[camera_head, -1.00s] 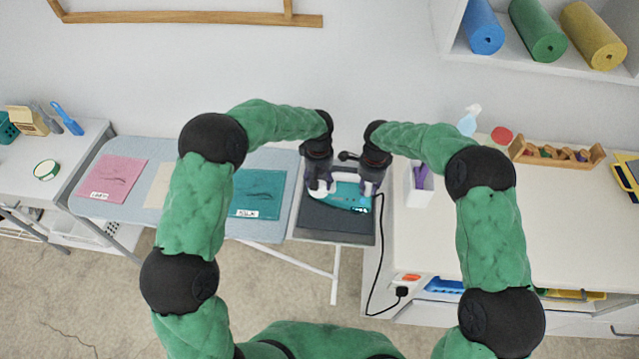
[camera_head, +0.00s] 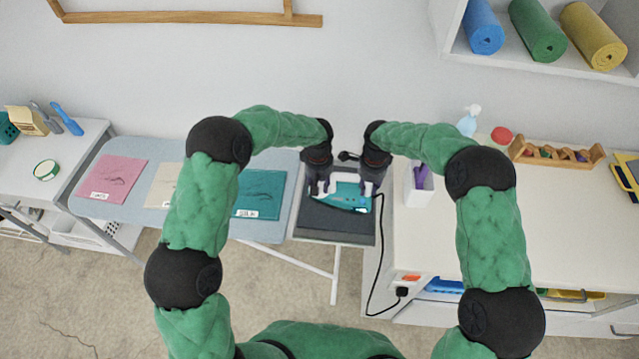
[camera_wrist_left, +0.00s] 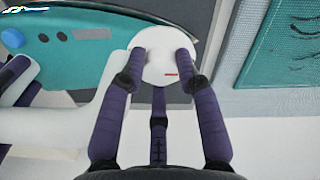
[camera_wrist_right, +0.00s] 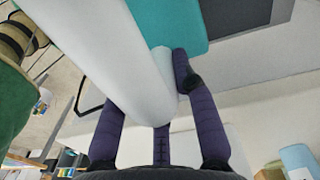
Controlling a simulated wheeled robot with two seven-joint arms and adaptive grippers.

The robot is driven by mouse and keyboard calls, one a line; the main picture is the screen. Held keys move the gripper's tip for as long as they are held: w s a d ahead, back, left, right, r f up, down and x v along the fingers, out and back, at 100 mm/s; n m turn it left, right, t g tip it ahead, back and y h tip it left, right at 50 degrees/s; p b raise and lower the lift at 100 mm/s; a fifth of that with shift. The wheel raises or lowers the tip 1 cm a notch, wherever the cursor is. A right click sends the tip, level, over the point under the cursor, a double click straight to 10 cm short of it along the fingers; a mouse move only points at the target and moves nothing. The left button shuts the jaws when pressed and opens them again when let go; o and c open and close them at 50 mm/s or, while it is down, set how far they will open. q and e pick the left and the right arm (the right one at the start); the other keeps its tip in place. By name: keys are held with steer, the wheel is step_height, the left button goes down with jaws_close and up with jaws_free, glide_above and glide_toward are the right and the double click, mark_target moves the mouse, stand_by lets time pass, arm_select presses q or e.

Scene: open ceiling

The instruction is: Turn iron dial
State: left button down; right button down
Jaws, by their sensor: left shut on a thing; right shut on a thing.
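The teal iron (camera_head: 350,204) rests on the dark pad at the right end of the ironing board. It has a white handle (camera_wrist_right: 95,50) and a round white dial (camera_wrist_left: 165,48) with a small red mark. My left gripper (camera_head: 318,188) is shut on the dial, with purple fingers on either side of it in the left wrist view (camera_wrist_left: 163,62). My right gripper (camera_head: 368,188) is shut on the white handle, with its fingers on both sides of it in the right wrist view (camera_wrist_right: 155,85). The dial is hard to see in the head view.
Pink (camera_head: 110,180), cream (camera_head: 163,186) and teal (camera_head: 260,194) cloths lie on the ironing board (camera_head: 140,152) to the left. A black cord (camera_head: 369,285) hangs from the iron side to a socket. A white holder (camera_head: 419,188) stands close by on the right counter (camera_head: 480,235).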

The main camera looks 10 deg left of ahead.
arm_select(q)
steer(key=shift+s+m, duration=0.15)
steer(key=shift+m, duration=0.35)
steer(key=m, duration=0.3)
steer(key=shift+f, duration=0.1)
steer(key=shift+m, duration=2.5)
steer(key=shift+a, duration=0.1)
steer(key=c, duration=0.9)
jaws_free()
